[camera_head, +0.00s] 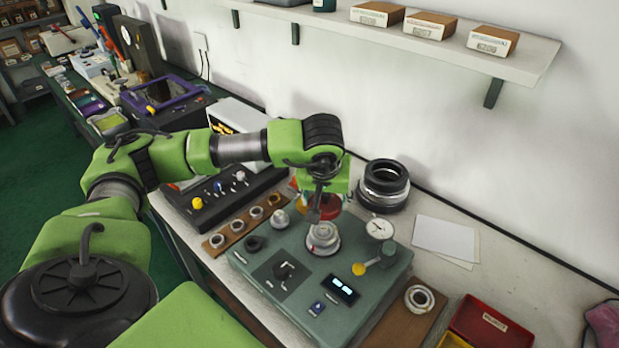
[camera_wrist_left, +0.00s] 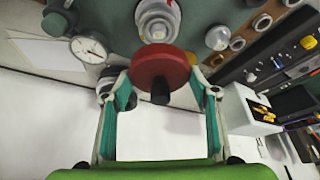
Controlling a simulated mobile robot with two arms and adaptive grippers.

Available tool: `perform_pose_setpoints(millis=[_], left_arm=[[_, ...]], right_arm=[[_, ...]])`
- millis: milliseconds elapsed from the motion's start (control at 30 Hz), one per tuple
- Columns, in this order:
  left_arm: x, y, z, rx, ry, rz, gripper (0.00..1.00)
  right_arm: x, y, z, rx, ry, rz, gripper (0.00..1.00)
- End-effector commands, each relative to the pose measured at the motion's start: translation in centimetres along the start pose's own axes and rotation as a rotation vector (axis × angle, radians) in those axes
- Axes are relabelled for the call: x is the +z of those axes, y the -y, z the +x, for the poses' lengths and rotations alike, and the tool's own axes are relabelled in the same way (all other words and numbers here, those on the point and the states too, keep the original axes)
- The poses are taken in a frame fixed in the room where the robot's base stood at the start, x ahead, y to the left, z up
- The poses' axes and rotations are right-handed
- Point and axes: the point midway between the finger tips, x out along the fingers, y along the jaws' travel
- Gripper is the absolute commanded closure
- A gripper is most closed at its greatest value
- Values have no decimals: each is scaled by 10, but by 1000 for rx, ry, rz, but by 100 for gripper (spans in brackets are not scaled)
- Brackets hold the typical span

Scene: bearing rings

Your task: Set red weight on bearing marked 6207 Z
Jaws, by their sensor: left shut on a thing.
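My left gripper (camera_head: 322,200) is shut on the red weight (camera_head: 331,207), a round disc with a dark knob. In the left wrist view the red weight (camera_wrist_left: 160,66) sits between the fingertips. The gripper holds it just behind and above a silver stepped piece (camera_head: 323,238) on the grey-green test unit (camera_head: 300,290). That piece also shows in the wrist view (camera_wrist_left: 157,22), at the weight's far side; a gap or contact cannot be told. Bearing rings lie on a brown board (camera_head: 213,250) at left, and one ring (camera_head: 419,298) lies on a right board. No 6207 Z marking is readable. My right gripper is out of view.
A dial gauge (camera_head: 380,228), a yellow knob (camera_head: 358,269) and a small display (camera_head: 342,289) are on the unit. Black rings (camera_head: 384,186) are stacked behind. A red tray (camera_head: 490,325) is front right. White paper (camera_head: 446,238) lies right; a shelf (camera_head: 470,40) hangs above.

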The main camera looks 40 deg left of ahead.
Motion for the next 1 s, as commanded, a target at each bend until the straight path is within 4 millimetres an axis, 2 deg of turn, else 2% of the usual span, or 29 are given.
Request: perform_pose_setpoints(millis=[167,467,700,1000], left_arm=[[2,-4,9,9,-5,20,87],[14,-3,35,8,-4,20,87],[22,-3,54,8,-4,19,87],[22,-3,57,9,-5,18,87]], right_arm=[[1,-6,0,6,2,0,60],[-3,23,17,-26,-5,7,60],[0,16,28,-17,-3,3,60],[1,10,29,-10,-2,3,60]])
